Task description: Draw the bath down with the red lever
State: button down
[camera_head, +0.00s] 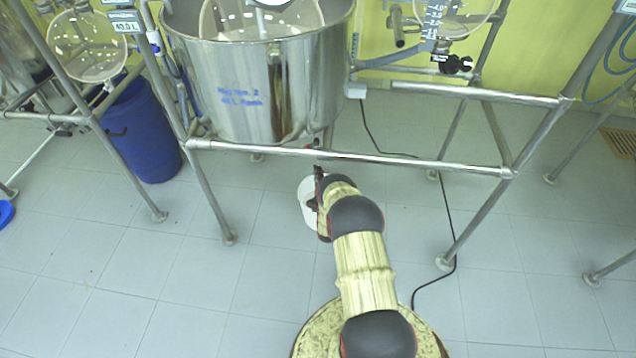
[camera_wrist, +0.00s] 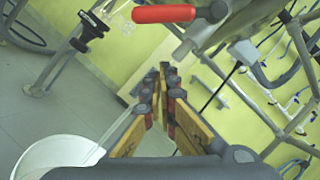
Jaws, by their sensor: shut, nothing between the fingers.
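The steel bath (camera_head: 250,95), a round vessel with blue lettering, hangs in a tube frame. The red lever (camera_wrist: 165,14) shows at the top of the wrist view, lying across the picture and attached to metal fittings at its right. In the head view only a small bit of red shows under the bath, too small to make out. My gripper (camera_wrist: 164,78) is shut and empty. Its fingertips point past the lever, which appears above them in the wrist view and apart from them. In the head view my gripper (camera_head: 319,172) is below the front rail, partly hidden by my arm.
A white bucket (camera_head: 307,205) stands on the floor beside my gripper, and shows at the lower left of the wrist view (camera_wrist: 55,152). The front rail (camera_head: 350,157) crosses above my gripper. A blue barrel (camera_head: 142,135) stands left. A black cable (camera_head: 452,220) runs over the floor at right.

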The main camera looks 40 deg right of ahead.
jog(key=shift+w+a+r+b, duration=0.1)
jog(key=shift+w+r+b, duration=0.35)
jog(key=shift+w+r, duration=0.6)
jog(key=shift+w+a+r+b, duration=0.1)
jog(key=shift+w+r+b, duration=0.35)
jog(key=shift+w+r, duration=0.6)
jog(key=shift+w+a+f, duration=0.1)
jog(key=shift+w+f, duration=0.15)
jog(key=shift+w, duration=0.1)
jog(key=shift+w+a+r+m, duration=0.1)
jog(key=shift+w+a+m, duration=0.1)
jog(key=shift+m, duration=0.3)
